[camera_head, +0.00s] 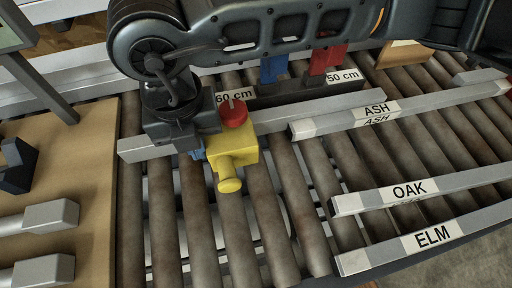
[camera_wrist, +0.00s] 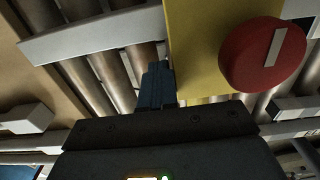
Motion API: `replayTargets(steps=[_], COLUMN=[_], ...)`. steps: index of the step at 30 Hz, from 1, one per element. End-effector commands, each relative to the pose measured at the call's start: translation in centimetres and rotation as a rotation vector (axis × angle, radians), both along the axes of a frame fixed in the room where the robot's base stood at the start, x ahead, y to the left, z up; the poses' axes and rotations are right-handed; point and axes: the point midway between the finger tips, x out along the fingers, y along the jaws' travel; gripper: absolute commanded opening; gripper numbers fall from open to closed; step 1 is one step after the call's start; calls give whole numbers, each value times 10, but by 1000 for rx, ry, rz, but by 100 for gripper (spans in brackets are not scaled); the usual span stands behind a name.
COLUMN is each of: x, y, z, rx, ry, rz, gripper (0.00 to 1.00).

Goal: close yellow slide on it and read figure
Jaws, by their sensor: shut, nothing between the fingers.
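The yellow slide (camera_head: 240,150) has a red knob (camera_head: 233,113) with a pale bar on top and a round yellow stub facing the front. My gripper (camera_head: 198,154) is shut and empty, just left of the slide. Its blue fingertips (camera_wrist: 157,85) show beside the yellow face; I cannot tell whether they touch it. No figure on the slide is legible.
Silver bars labelled ASH (camera_head: 376,108), OAK (camera_head: 410,190) and ELM (camera_head: 432,238) lie across the rollers at right. Behind stand a blue block (camera_head: 273,68) and a red block (camera_head: 325,60), near 60 cm and 50 cm labels. A tan board (camera_head: 90,190) lies left. Front rollers are clear.

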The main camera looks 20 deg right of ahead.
Motion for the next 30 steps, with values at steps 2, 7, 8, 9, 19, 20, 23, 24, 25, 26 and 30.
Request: replayTargets(steps=[2,7,8,9,19,20,23,24,25,26,30], x=[0,-2,-2,-2,-4,-5,-6,-6,-6,-7,-7], y=[-5,-14,-16,-18,-36,-37,-42,-44,-46,-48,-55], z=[-1,-1,-1,0,-1,-1,-1,-1,-1,-1,-1], rx=[-1,-1,-1,-1,-1,-1,-1,-1,-1,-1,-1], ry=[0,0,0,0,0,0,0,0,0,0,-1], rz=[-1,-1,0,0,-1,-1,-1,-1,-1,-1,-1], gripper=[0,0,0,0,0,0,0,0,0,0,0])
